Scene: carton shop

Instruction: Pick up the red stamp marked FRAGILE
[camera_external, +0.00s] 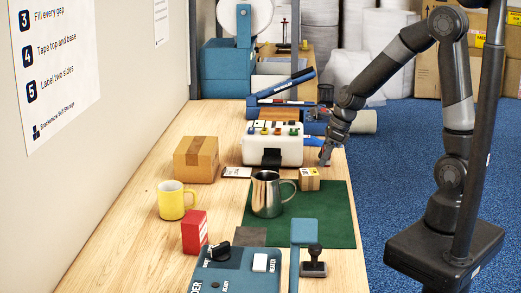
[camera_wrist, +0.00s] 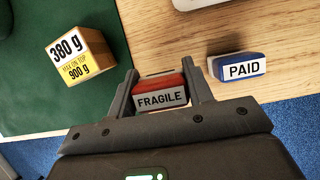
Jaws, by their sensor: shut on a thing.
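The red stamp marked FRAGILE (camera_wrist: 161,92) sits between the two fingers of my gripper (camera_wrist: 160,88) in the wrist view, its white label facing the camera. The fingers are shut on its sides. In the external view my gripper (camera_external: 324,159) is low over the table's right edge, beyond the green mat, and only a small bit of red shows at its tip. I cannot tell whether the stamp still touches the table. A blue stamp marked PAID (camera_wrist: 240,67) lies apart from the gripper, to the right in the wrist view.
A small carton marked 380 g (camera_wrist: 80,50) stands on the green mat (camera_external: 335,220), near my gripper. A white device (camera_external: 272,152) stands left of my gripper.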

